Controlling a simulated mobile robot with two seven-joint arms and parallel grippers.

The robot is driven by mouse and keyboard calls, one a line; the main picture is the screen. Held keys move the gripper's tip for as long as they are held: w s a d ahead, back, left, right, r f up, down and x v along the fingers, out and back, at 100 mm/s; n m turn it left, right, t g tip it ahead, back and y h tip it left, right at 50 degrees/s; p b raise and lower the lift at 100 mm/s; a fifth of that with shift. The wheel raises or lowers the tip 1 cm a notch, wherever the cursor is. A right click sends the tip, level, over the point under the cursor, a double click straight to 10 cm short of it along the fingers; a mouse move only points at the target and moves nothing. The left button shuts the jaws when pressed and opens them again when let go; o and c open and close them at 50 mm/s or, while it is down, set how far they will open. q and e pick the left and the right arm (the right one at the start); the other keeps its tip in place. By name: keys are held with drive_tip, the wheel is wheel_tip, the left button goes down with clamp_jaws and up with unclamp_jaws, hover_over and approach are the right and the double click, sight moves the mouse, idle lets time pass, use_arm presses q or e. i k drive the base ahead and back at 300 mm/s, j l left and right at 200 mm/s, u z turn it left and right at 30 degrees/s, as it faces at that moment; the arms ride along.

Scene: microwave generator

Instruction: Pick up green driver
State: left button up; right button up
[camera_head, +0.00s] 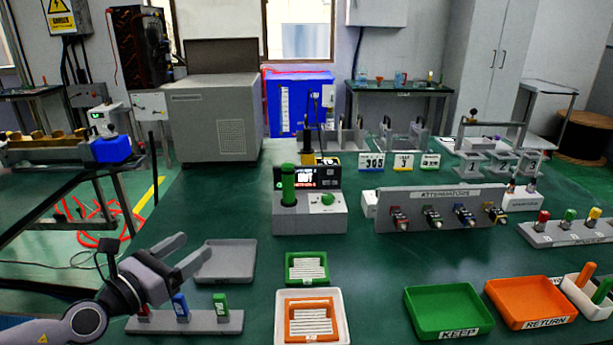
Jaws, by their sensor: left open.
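My left gripper (192,249) is open and empty at the lower left, above the bench and beside a grey tray. Below and right of it, a grey rack (205,321) holds a red, a blue (180,306) and a green upright piece (220,304). The green piece stands apart from my fingers. Another green handle (602,290) stands next to an orange one in a white holder at the far right. I cannot tell for certain which green piece is the driver. My right gripper is not in view.
The grey tray (226,245) lies just beyond my fingers. A green KEEP tray (448,290) and an orange RETURN tray (552,279) are at the right. A grey device (320,222) with a green cylinder stands mid-bench.

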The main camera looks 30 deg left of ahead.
sight(289, 199)
drive_tip(key=i+l, duration=0.1)
drive_tip(key=i, duration=0.8)
